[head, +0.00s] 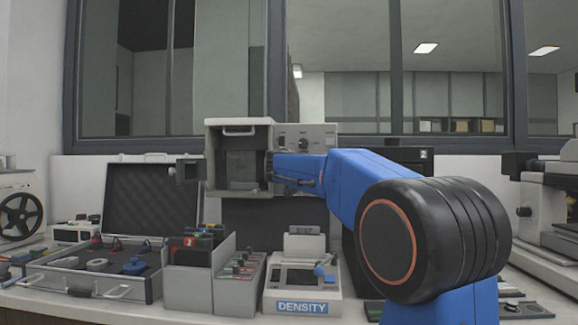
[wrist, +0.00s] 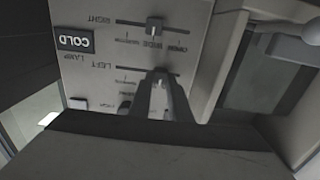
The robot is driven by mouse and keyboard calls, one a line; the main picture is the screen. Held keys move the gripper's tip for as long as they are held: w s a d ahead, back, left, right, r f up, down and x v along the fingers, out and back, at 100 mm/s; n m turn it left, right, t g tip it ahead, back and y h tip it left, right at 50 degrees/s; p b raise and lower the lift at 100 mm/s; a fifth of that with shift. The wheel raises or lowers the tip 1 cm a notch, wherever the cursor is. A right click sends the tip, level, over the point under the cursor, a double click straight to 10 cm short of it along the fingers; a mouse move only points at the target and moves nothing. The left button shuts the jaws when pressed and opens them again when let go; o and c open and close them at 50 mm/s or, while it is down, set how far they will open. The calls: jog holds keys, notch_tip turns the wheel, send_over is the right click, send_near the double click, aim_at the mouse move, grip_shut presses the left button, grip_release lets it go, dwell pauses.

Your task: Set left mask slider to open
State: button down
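The left mask slider (wrist: 160,80) is a small pale knob on the lower slot of a grey panel, which shows upside down in the wrist view. It sits along the slot beside the LEFT label, right of that label in the picture. My gripper (wrist: 161,78) has its two dark fingertips close together at either side of this knob and partly hides it; it looks shut on it.
The right mask slider (wrist: 153,26) is on the parallel slot above. A COLD lamp sign (wrist: 74,40) is on the panel. An open case (head: 150,205), a grey bin (head: 197,270) and the DENSITY device (head: 302,307) stand below my arm.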

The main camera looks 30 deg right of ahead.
jog(key=shift+w+a, duration=0.7)
jog(key=shift+a, duration=0.35)
jog(key=c, duration=1.6)
grip_release()
jog(key=shift+a, duration=0.1)
jog(key=shift+c, duration=0.2)
